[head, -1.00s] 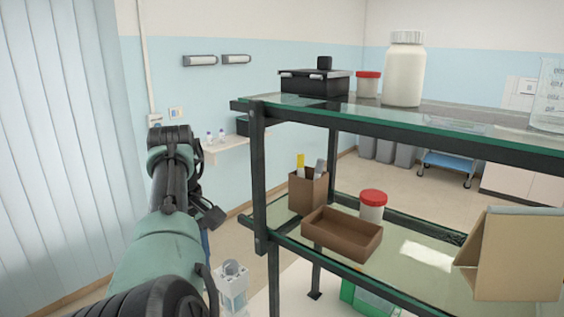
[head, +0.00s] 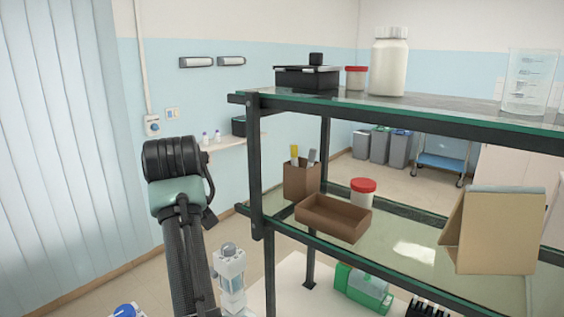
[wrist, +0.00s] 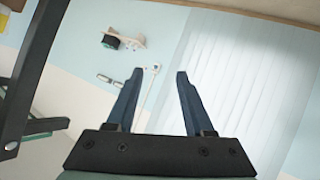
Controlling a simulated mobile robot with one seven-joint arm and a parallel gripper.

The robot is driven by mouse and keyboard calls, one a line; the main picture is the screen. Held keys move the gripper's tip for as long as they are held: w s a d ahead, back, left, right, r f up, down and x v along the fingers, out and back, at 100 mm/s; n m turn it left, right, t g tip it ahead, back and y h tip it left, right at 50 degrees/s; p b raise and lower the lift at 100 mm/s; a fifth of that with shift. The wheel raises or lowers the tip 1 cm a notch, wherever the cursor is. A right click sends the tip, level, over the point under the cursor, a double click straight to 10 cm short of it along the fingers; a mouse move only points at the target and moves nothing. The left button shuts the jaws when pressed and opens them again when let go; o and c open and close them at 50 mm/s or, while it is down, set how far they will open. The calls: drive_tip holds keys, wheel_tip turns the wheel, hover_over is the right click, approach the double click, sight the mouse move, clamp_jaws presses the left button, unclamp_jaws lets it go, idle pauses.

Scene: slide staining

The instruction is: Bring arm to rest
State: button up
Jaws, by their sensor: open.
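My gripper (wrist: 160,75) shows in the wrist view with its two dark blue fingers apart and nothing between them. Beyond the fingers are the pale blue wall and the white vertical blinds. In the head view my arm rises at the left of the glass shelf unit, apart from it. The gripper itself cannot be made out in the head view.
A shelf unit with a glass top (head: 420,110) stands close on the right. It bears a black box (head: 307,78), a white bottle (head: 389,62) and a beaker (head: 530,82). Below are a brown tray (head: 333,218) and a red-lidded jar (head: 363,192). Open room lies left, before the blinds (head: 60,150).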

drive_tip(key=s+d+r+m+t+b, duration=0.1)
drive_tip(key=s+d+r+m+t, duration=0.1)
drive_tip(key=s+d+r+t, duration=0.4)
drive_tip(key=s+d+r+m+t, duration=0.25)
drive_tip(key=s+d+r, duration=0.2)
drive_tip(key=r, duration=0.45)
drive_tip(key=s+d+r+m+t+h, duration=0.1)
drive_tip(key=s+d+r+t, duration=0.1)
drive_tip(key=s, duration=0.4)
drive_tip(key=s+d+r+m+t+h, duration=0.1)
drive_tip(key=s+d+r+t, duration=0.2)
drive_tip(key=s, duration=0.4)
drive_tip(key=s+d+r+m+t+h, duration=0.1)
drive_tip(key=s+d+r+t+h, duration=0.1)
drive_tip(key=s, duration=0.5)
drive_tip(key=shift+d+r+t+b, duration=0.35)
drive_tip(key=shift+d+r+b, duration=0.15)
drive_tip(key=shift+d, duration=0.4)
